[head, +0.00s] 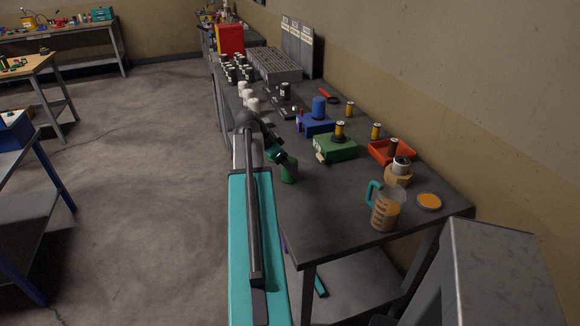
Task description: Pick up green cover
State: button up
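A small dark green object (289,174), which may be the green cover, is near the left edge of the dark workbench (330,210). My gripper (286,162) is right at it, over its upper part as seen from here. The fingers are small and dark, and I cannot tell whether they touch the object or are open or shut. My arm comes up from the bottom of the picture and hides part of the bench edge. A green box (335,148) stands to the right of the gripper, with a black and yellow drum (339,131) on top.
A blue box (314,124) with a blue drum (319,107) stands behind. A red tray (391,152), a measuring jug (386,209) and an orange-filled dish (429,201) are to the right. White drums (249,97) stand farther back. The bench's front part is clear.

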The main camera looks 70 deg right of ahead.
jog(key=shift+x, duration=0.9)
jog(key=shift+a, duration=0.1)
jog(key=shift+c, duration=0.4)
jog(key=c, duration=1.2)
jog(key=shift+o, duration=0.2)
jog(key=shift+r, duration=0.2)
jog(key=shift+r+b, duration=0.55)
jog(key=shift+r, duration=0.95)
jog(key=w+a+r+b, duration=0.1)
jog(key=w+a+b, duration=0.1)
jog(key=a, duration=0.5)
jog(key=w+a+b, duration=0.1)
jog(key=w+a, duration=0.2)
jog(key=a, duration=0.5)
jog(key=shift+w+r+b, duration=0.2)
jog(key=shift+r+b, duration=0.15)
jog(key=shift+w, duration=0.1)
